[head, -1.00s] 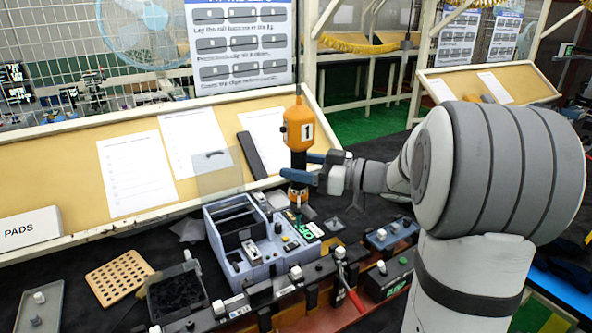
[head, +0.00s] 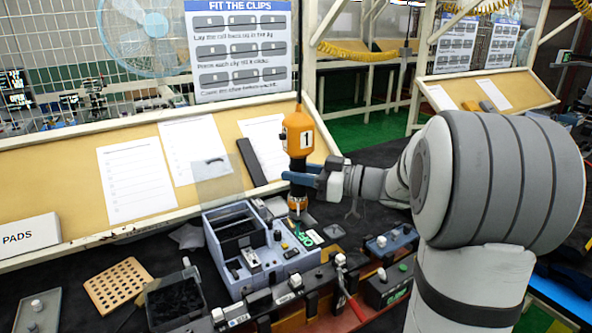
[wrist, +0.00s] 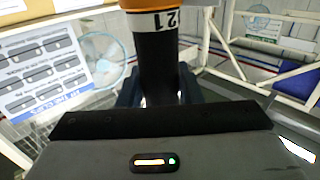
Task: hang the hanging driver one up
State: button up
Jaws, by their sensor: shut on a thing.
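The hanging driver one (head: 298,134) is an orange and black tool marked 1, upright on a cable that rises from its top. My gripper (head: 300,178) is shut on its dark lower body, with blue fingers around it. The driver's tip hangs just above or behind the blue-grey fixture; I cannot tell if it touches anything. In the wrist view the driver (wrist: 158,60) stands between the fingers, with its orange part at the top edge. The upper end of the cable is out of view.
A blue-grey fixture (head: 262,275) with a compartment stands below the driver. A black bin (head: 176,301), a perforated tan board (head: 118,284) and a red-handled tool (head: 350,298) lie near. A sloped board with papers (head: 135,178) stands behind.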

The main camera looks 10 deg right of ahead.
aim_at(281, 126)
grip_shut()
notch_tip(281, 126, up, 8)
jog(key=shift+f, duration=0.2)
jog(key=shift+b, duration=1.95)
jog(key=shift+r, duration=1.2)
jog(key=o, duration=2.1)
grip_release()
jog(key=shift+c, duration=0.2)
